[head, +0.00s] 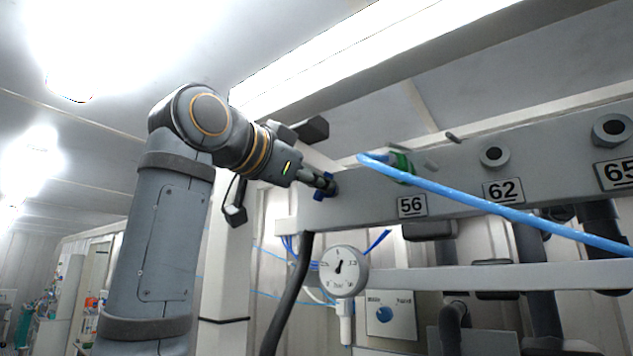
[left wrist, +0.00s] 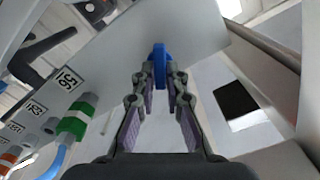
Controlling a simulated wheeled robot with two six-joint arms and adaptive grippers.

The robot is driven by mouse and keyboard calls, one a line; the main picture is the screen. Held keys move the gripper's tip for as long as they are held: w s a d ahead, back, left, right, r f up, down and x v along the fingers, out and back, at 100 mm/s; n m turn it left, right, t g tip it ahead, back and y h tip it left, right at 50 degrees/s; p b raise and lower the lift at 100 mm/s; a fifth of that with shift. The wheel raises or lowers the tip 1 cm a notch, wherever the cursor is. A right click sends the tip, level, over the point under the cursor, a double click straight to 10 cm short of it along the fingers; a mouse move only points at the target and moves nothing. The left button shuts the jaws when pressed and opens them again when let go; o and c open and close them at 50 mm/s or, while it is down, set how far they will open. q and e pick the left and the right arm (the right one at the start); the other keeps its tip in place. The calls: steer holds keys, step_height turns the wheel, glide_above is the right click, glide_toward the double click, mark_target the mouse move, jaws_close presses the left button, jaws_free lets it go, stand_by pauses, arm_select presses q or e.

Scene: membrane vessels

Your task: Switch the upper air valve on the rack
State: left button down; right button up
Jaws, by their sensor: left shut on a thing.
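The upper air valve has a small blue handle (head: 320,188) at the left end of the grey rack beam (head: 370,197). In the left wrist view the blue handle (left wrist: 159,62) stands between my fingertips. My left gripper (head: 326,184) reaches it from the left and is shut on it; the fingers also show in the left wrist view (left wrist: 160,78). The gripper covers part of the handle in the head view. My right gripper is in neither view.
A green fitting (head: 401,166) with a light blue hose (head: 500,208) sits right of the handle, near label 56 (head: 411,206). A round pressure gauge (head: 343,271) hangs below the beam. A black cable (head: 290,295) runs down beside it.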

arm_select(q)
steer(key=m, duration=1.1)
steer(key=shift+d+f+b, duration=0.1)
steer(key=shift+f+b, duration=0.15)
steer(key=shift+b, duration=0.1)
steer(key=shift+m, duration=0.4)
steer(key=c, duration=1.4)
jaws_free()
steer(key=v, duration=1.2)
